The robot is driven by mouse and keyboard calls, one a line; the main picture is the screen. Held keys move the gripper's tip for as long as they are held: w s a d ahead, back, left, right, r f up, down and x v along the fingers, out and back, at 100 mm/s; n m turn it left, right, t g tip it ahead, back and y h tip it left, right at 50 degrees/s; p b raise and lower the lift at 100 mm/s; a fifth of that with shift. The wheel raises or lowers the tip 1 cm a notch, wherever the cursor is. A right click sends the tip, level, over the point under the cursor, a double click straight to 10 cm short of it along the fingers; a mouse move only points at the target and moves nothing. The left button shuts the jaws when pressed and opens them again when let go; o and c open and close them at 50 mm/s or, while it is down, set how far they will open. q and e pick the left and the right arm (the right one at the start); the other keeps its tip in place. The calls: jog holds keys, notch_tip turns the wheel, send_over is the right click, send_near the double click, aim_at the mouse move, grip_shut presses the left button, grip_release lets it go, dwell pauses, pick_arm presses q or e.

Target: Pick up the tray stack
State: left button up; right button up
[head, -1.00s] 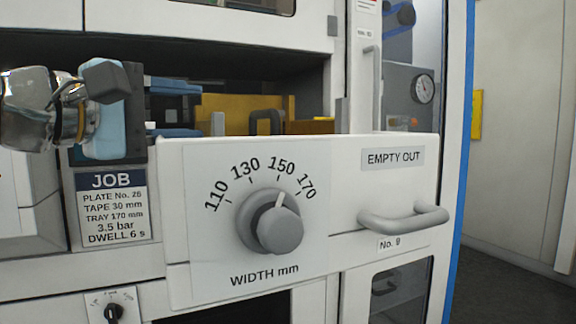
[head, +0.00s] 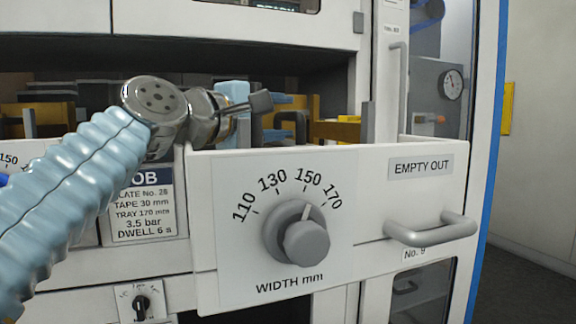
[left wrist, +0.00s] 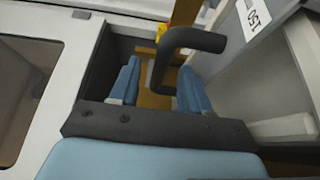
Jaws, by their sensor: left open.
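A dark arched handle (head: 291,124) stands inside the pulled-out drawer, with yellow-orange parts (head: 335,130) beside it. This looks like the tray stack, but the drawer front hides its lower part. My left gripper (head: 240,110) is above the drawer's left end, left of the handle, its fingers mostly hidden behind my wrist. In the left wrist view, its two blue fingers (left wrist: 158,85) are apart with nothing gripped. My right gripper is not in view.
The white drawer front (head: 370,185) has a WIDTH knob (head: 300,238) pointing near 150, and a pull handle (head: 432,231). A JOB card (head: 142,208) is to its left. A cabinet edge (head: 230,50) overhangs behind. A grey upright (head: 368,122) stands right of the stack.

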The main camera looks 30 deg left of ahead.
pick_arm(q)
grip_shut()
dwell(1.4)
